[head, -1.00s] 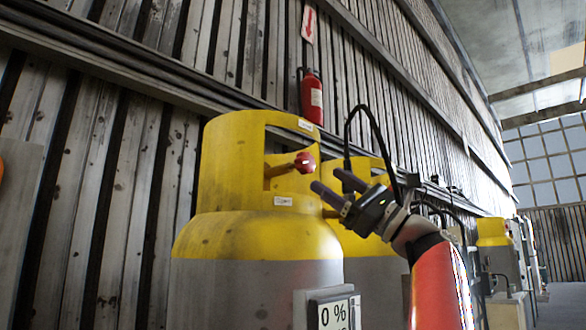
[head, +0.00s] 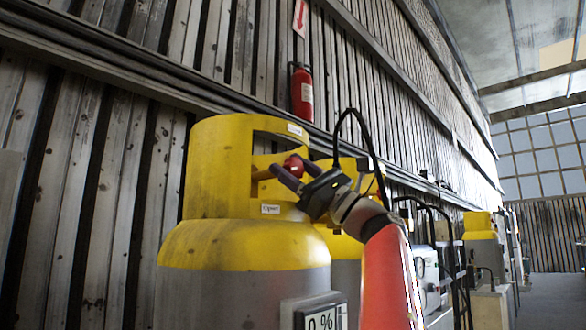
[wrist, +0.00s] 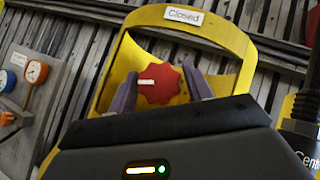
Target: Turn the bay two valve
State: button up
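A yellow and grey gas cylinder (head: 240,245) stands in front of me, with a red valve knob (head: 293,165) inside its yellow collar. The red knob (wrist: 161,85) has a white mark pointing left in the wrist view. A "Closed" label (wrist: 184,15) sits on the collar's upper rim there, and a label reading "Open" (head: 270,209) is below the knob in the head view. My gripper (head: 283,174) is open at the knob. In the wrist view its two fingers stand on either side of the knob, with a gap visible; contact cannot be told.
A second yellow cylinder (head: 345,248) stands just behind. A percent display (head: 320,319) is on the front cylinder. A red fire extinguisher (head: 302,92) hangs on the corrugated wall. Open floor lies far right.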

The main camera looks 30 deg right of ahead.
jog(key=c, duration=0.6)
jog(key=shift+c, duration=0.2)
